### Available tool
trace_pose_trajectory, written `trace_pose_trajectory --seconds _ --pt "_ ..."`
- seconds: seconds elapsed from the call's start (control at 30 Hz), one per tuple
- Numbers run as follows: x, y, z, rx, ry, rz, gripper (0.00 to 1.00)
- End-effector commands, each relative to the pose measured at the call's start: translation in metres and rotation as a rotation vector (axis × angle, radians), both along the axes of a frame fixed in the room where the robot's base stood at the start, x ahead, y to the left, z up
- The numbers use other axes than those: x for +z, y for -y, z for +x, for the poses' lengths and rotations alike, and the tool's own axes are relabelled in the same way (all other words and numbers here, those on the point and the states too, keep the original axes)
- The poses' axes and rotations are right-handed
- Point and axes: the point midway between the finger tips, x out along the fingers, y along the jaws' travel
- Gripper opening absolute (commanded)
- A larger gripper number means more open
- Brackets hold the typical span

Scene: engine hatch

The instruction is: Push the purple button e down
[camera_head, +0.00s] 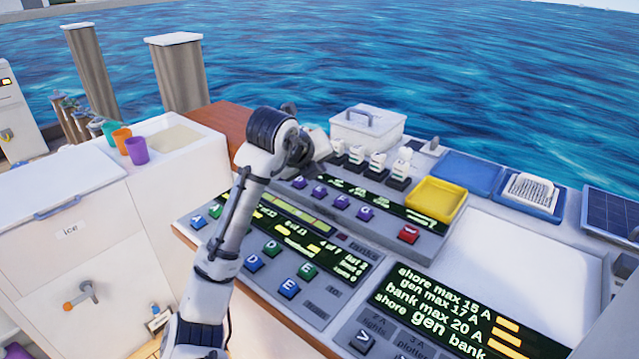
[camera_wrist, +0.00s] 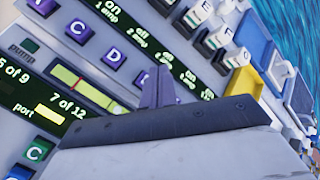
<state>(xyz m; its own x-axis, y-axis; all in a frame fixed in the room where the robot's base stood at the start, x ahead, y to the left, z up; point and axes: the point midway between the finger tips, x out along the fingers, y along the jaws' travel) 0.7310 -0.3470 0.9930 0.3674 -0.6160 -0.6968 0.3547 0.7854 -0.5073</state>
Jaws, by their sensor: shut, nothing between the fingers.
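A row of purple buttons runs along the upper console. In the wrist view the letters C and D show on two of them. The purple button (camera_wrist: 142,79) after D is partly hidden behind my finger, and its letter is not readable. In the head view the last purple button (camera_head: 365,214) of the row, to the right, fits e by its place, though its letter is too small to be sure. My gripper (camera_wrist: 160,78) is shut and empty, its fingertips over the console near that button. Whether they touch it I cannot tell. In the head view my arm's wrist hides the fingertips.
A red button (camera_head: 408,234) and a yellow tray (camera_head: 435,199) lie to the right of the row. White switches (camera_head: 376,163) stand behind it. Blue and green buttons (camera_head: 289,289) sit on the lower panel in front. A white lidded box (camera_head: 367,128) stands at the back.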

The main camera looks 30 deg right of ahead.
Motion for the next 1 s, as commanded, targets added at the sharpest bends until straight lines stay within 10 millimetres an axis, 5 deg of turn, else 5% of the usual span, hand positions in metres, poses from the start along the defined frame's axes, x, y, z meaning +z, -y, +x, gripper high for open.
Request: trace_pose_trajectory --seconds 0.2,0.67,1.0 --pt "0.026 0.000 0.000 0.000 0.001 0.001 0.00" --pt "0.034 0.000 0.000 0.000 0.001 0.000 0.00" --pt "0.096 0.000 0.000 -0.001 0.001 0.000 0.00"
